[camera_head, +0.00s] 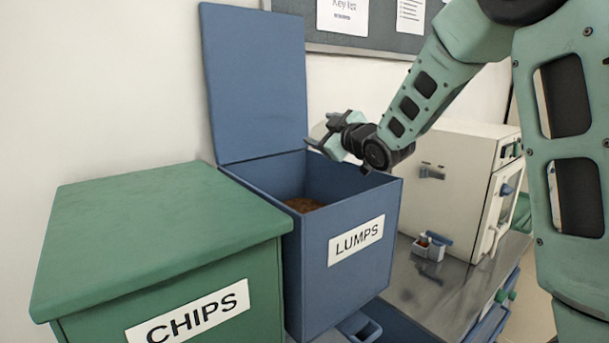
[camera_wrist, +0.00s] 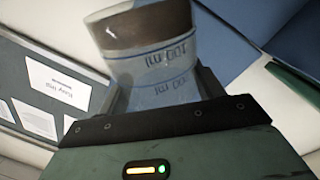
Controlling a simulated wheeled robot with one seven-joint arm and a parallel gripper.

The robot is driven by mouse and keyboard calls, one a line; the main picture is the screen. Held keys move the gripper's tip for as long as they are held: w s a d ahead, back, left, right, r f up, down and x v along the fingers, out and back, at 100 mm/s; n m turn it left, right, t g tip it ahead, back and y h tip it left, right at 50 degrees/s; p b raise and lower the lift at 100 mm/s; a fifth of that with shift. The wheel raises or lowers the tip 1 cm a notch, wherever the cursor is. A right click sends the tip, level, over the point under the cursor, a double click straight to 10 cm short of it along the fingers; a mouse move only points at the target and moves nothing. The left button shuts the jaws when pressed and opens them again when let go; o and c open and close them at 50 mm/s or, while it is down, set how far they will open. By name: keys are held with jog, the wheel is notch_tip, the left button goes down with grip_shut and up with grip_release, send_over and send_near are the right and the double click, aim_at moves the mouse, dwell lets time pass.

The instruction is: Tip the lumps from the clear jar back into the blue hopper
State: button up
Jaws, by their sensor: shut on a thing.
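The blue hopper (camera_head: 345,277), labelled LUMPS, stands in the middle of the head view with its lid (camera_head: 254,85) raised. Brown lumps (camera_head: 304,204) show inside it. My gripper (camera_head: 328,134) is above the hopper's back right part and is shut on the clear jar. The clear jar (camera_wrist: 155,72) fills the middle of the wrist view between the fingers, with its blue markings upside down. A brown band (camera_wrist: 143,25) lies in its far end; I cannot tell single lumps. In the head view the jar is faint and hard to make out.
A green bin (camera_head: 165,230) labelled CHIPS, its lid shut, stands left of the hopper. A white furnace (camera_head: 455,185) stands on the metal bench (camera_head: 430,300) at right, with a small holder of items (camera_head: 430,247) before it. A noticeboard (camera_head: 360,42) hangs behind.

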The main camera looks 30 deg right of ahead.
jog(key=shift+a+f+n+b, duration=0.2)
jog(key=shift+n+b, duration=0.4)
jog(key=shift+b, duration=0.65)
jog(key=shift+a+f+n+b, duration=0.2)
jog(key=shift+n+b, duration=0.4)
jog(key=shift+b, duration=0.6)
jog(key=shift+r, duration=0.1)
jog(key=shift+s+a+f+n+b, duration=0.1)
jog(key=shift+a+f+n+b, duration=0.2)
jog(key=shift+n+b, duration=0.55)
jog(key=shift+a+f+n+b, duration=0.15)
jog(key=shift+f+n+b, duration=0.25)
jog(key=shift+b, duration=0.85)
jog(key=shift+a+r+n+b, duration=0.1)
jog(key=shift+r+n+b, duration=0.05)
jog(key=shift+n+b, duration=0.2)
jog(key=shift+a+f+n+b, duration=0.6)
jog(key=shift+n+b, duration=0.5)
jog(key=shift+b, duration=1.3)
jog(key=shift+a+f+n+b, duration=0.3)
jog(key=shift+n+b, duration=0.5)
jog(key=shift+b, duration=0.55)
jog(key=shift+s+r, duration=0.1)
jog(key=shift+r, duration=0.05)
jog(key=shift+a+n+b, duration=0.15)
jog(key=shift+n+b, duration=0.55)
jog(key=shift+b, duration=0.3)
